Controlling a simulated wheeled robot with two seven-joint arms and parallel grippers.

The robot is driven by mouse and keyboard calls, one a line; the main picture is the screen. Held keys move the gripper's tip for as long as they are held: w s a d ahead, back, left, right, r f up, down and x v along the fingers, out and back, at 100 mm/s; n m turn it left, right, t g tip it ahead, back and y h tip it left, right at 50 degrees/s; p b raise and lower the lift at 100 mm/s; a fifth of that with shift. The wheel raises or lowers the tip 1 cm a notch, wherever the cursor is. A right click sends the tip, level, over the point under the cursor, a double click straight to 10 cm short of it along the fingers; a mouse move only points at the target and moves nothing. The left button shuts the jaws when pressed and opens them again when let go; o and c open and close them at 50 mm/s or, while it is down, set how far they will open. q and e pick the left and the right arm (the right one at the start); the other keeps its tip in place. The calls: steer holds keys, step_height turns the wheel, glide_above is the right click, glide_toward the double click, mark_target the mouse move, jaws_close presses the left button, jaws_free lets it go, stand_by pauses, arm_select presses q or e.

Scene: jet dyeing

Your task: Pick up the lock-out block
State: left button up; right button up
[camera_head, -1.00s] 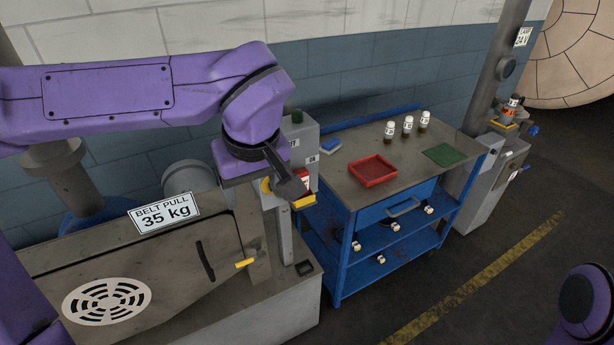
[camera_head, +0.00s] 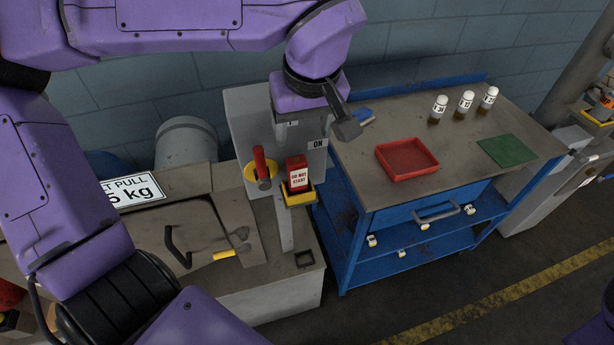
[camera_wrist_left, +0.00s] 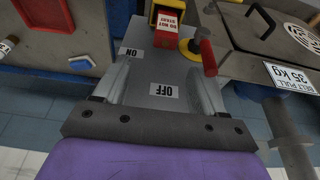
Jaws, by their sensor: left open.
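The lock-out block is the red block (camera_head: 297,175) with a white "DO NOT START" label, seated upright in a yellow holder (camera_head: 299,195) on a grey post. It also shows at the top of the left wrist view (camera_wrist_left: 167,27). My left gripper (camera_head: 322,122) is above and behind the block in the head view, open and empty, apart from it. In the left wrist view its two fingers (camera_wrist_left: 160,75) are spread over the grey switch box, with the block beyond their tips. My right gripper is not in view.
A red-handled switch (camera_head: 262,165) on a yellow disc sits just left of the block. A grey box (camera_head: 250,115) with an ON label stands behind. The blue cart (camera_head: 455,145) to the right carries a red tray (camera_head: 407,158), a green mat (camera_head: 507,150) and small bottles (camera_head: 465,103).

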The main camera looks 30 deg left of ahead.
arm_select(q)
steer(key=b, duration=0.3)
glide_above(297, 173)
steer(key=d, duration=0.2)
steer(key=x, duration=0.4)
steer(key=shift+s+d+f, duration=0.15)
steer(key=shift+s+d, duration=0.1)
steer(key=shift+s, duration=0.2)
steer(key=shift+w+f, duration=0.15)
steer(key=shift+f, duration=0.2)
steer(key=x, duration=0.9)
steer(key=shift+a+f, duration=0.4)
steer(key=shift+s, duration=0.25)
steer(key=c, duration=1.1)
